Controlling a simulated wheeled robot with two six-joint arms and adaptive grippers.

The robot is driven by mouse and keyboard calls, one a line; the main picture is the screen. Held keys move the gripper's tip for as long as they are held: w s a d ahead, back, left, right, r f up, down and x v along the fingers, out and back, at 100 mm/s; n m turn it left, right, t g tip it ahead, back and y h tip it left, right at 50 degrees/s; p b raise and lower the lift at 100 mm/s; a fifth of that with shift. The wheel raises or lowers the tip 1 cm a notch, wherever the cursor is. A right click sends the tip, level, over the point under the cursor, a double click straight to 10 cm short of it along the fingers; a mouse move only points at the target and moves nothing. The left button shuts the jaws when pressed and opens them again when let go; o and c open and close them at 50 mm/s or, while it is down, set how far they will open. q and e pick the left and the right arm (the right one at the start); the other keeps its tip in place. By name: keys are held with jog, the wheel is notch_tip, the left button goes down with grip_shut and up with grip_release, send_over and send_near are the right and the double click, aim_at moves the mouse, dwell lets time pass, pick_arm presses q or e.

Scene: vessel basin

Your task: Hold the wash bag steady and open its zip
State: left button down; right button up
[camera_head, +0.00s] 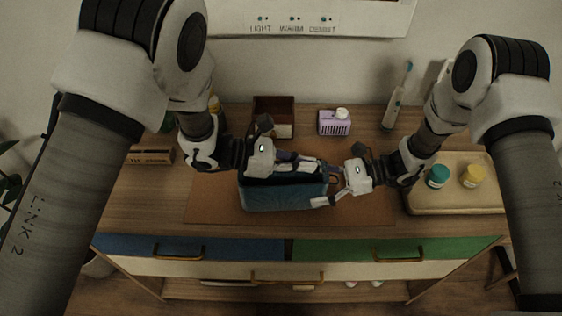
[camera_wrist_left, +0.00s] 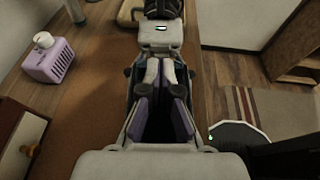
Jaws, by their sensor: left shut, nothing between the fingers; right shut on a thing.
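The blue wash bag (camera_head: 285,197) stands on the brown mat (camera_head: 222,207), its long side to the front. My left gripper (camera_head: 308,163) is low over the bag's top, its fingers pointing right; it is shut with nothing held. My right gripper (camera_head: 325,186) is at the bag's right end, shut on the wash bag. It also shows at the top of the left wrist view (camera_wrist_left: 160,72), its pale fingers facing the camera. The grippers hide most of the bag's top. I cannot make out the zip or its pull.
A toothbrush (camera_head: 397,98) stands upright at back right. A tray (camera_head: 455,208) with a teal-lidded jar (camera_head: 437,176) and a yellow-lidded jar (camera_head: 473,176) is at right. The mat's front is clear.

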pick_arm(q)
jog(key=w+f+v, duration=0.1)
jog(key=v, duration=1.2)
jog(key=shift+s+a, duration=0.5)
pick_arm(e)
jog(key=o, duration=1)
jog(key=shift+c, duration=0.2)
pick_arm(q)
jog(key=shift+r, duration=0.1)
pick_arm(e)
jog(key=shift+d, duration=0.1)
jog(key=v, duration=1.2)
